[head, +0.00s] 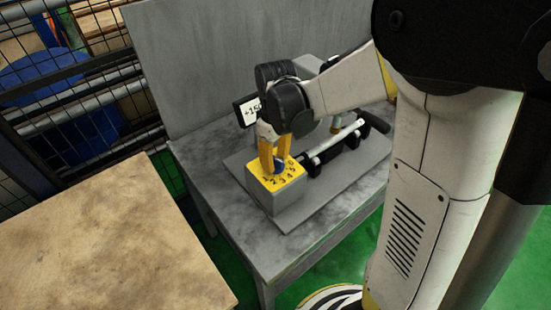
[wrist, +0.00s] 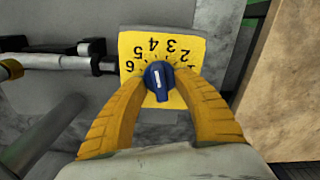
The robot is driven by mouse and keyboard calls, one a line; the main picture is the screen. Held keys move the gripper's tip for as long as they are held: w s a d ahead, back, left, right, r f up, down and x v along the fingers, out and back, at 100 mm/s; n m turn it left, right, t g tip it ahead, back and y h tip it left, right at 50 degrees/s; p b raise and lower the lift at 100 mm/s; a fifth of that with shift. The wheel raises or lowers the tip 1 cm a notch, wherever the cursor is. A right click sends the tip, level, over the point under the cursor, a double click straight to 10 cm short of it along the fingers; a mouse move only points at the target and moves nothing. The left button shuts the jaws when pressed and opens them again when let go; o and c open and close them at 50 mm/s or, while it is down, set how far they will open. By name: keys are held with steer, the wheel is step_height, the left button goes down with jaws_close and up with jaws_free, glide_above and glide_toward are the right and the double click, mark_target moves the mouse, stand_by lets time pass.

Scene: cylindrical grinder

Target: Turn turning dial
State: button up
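The turning dial is a round blue knob (wrist: 157,88) with a white mark, on a yellow plate (wrist: 135,45) numbered around it. In the wrist view the mark points up the picture, roughly toward the 4. The plate tops a grey box (head: 283,200) on the metal table in the head view, where the knob (head: 283,167) is partly hidden by a finger. My gripper (wrist: 160,80) has its yellow fingers one on each side of the knob, very close to its edges. Whether they press on it cannot be told. My gripper (head: 272,155) also shows from above the box.
A rod mechanism (head: 335,142) lies just right of the box, close to my gripper. The metal table (head: 240,240) has a tall grey back panel (head: 210,60). A wooden-topped table (head: 110,240) stands at the left.

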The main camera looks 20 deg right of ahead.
steer(key=shift+r, duration=0.1)
step_height(320, 180, up, 12)
stand_by(0.5)
steer(key=m+t, duration=0.3)
glide_toward(276, 158)
steer(key=s+r, duration=0.4)
steer(key=s, duration=0.1)
steer(key=s+m+t, duration=0.1)
steer(key=s+f+m+t, duration=0.1)
steer(key=s, duration=0.1)
steer(key=s+m+t, duration=0.1)
steer(key=s+t, duration=0.1)
steer(key=shift+s+f+m, duration=0.1)
steer(key=shift+f+m, duration=0.2)
steer(key=shift+f, duration=0.1)
stand_by(0.6)
